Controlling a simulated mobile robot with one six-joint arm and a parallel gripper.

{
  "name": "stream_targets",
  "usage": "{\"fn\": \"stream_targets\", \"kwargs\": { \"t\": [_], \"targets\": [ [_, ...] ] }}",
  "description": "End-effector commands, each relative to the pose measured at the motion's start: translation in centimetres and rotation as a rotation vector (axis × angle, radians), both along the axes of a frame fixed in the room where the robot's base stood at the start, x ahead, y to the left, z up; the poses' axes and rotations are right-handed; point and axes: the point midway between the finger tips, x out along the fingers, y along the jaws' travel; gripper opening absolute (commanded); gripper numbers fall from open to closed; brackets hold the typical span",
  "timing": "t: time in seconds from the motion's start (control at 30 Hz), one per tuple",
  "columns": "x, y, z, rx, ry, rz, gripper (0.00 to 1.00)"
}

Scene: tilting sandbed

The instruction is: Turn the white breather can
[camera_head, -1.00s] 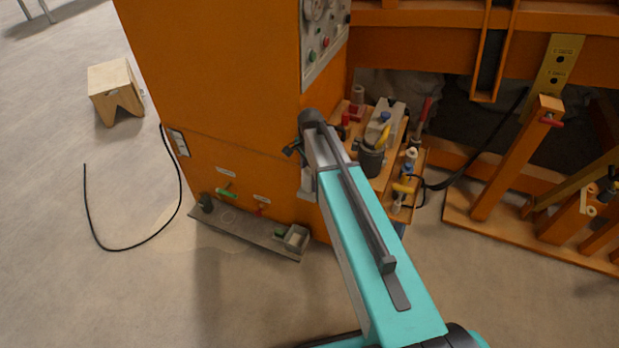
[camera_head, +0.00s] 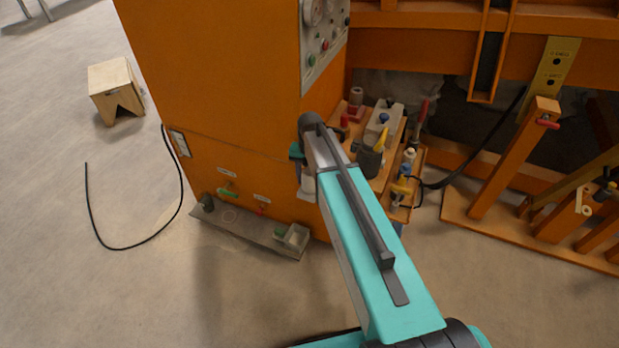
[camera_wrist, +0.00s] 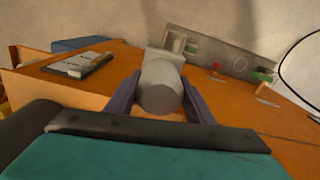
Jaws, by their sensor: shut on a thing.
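The white breather can (camera_wrist: 160,85) shows in the wrist view as a pale, rounded cylinder, its near end facing the camera. My gripper (camera_wrist: 160,100) has one dark finger on each side of it and is shut on it. Behind the can is a pale blocky part; I cannot tell how the two join. In the head view my arm reaches to the orange cabinet (camera_head: 220,90) and hides my fingers. A pale piece shows beside the arm there, but I cannot tell whether it is the can.
A grey ledge (camera_head: 235,232) with a small open box runs along the cabinet's foot. Green (camera_head: 228,192) and red (camera_head: 262,208) handles sit above it. An orange tool shelf (camera_head: 408,193) is close right of my arm. A black cable (camera_head: 128,248) lies on open floor at left.

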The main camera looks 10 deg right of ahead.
Motion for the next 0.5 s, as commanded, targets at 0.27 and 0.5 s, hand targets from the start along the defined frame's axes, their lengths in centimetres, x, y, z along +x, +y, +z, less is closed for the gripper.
{"fn": "stream_targets", "kwargs": {
  "t": [0.27,0.5],
  "targets": [
    [-0.01,0.0,0.09,0.001,0.001,0.167,0.26],
    [0.02,0.01,0.07,0.0,0.0,0.224,0.26]
  ]
}}
